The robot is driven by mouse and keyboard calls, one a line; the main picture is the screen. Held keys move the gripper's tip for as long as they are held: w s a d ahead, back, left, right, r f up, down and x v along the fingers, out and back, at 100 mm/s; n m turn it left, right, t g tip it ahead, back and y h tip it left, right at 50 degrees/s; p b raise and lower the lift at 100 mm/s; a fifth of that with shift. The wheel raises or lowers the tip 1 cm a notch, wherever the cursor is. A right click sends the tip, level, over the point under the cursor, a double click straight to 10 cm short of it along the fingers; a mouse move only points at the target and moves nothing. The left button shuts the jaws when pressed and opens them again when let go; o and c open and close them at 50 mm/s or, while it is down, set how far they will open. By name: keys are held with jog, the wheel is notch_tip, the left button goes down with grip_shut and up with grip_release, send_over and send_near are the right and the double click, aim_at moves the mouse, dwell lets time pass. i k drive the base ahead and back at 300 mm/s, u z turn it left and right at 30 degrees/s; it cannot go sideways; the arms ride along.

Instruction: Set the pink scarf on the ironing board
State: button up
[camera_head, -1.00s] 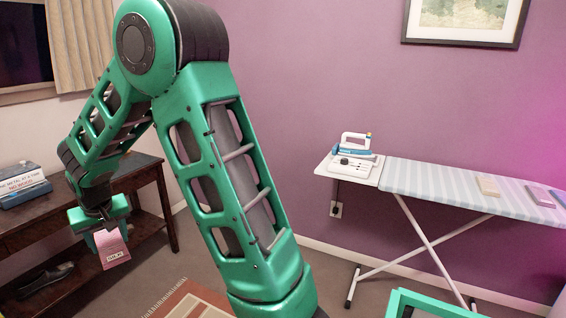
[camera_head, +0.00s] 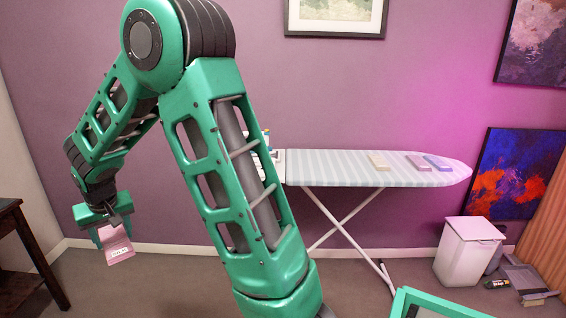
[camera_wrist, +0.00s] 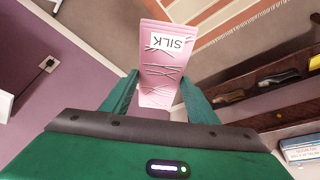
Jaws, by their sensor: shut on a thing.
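My gripper (camera_head: 113,235) is shut on a folded pink scarf (camera_head: 119,251) with a white label, at the left of the head view, in the air. In the wrist view the pink scarf (camera_wrist: 161,68) sits between the green fingers, and its label reads "SILK". The ironing board (camera_head: 335,169), striped pale blue and white, stands against the purple wall in the middle and right of the head view. The scarf is to the left of it and apart from it.
Several small folded pieces lie on the board's right part: beige (camera_head: 378,161), pinkish (camera_head: 419,163) and lilac (camera_head: 438,162). The board's middle is clear. My arm hides most of the iron at its left end. A white bin (camera_head: 468,252) stands right. A dark desk (camera_head: 22,245) is at far left.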

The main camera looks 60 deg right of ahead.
aim_at(331, 164)
jog(key=z, duration=1.9)
jog(key=i, duration=1)
jog(key=z, duration=0.2)
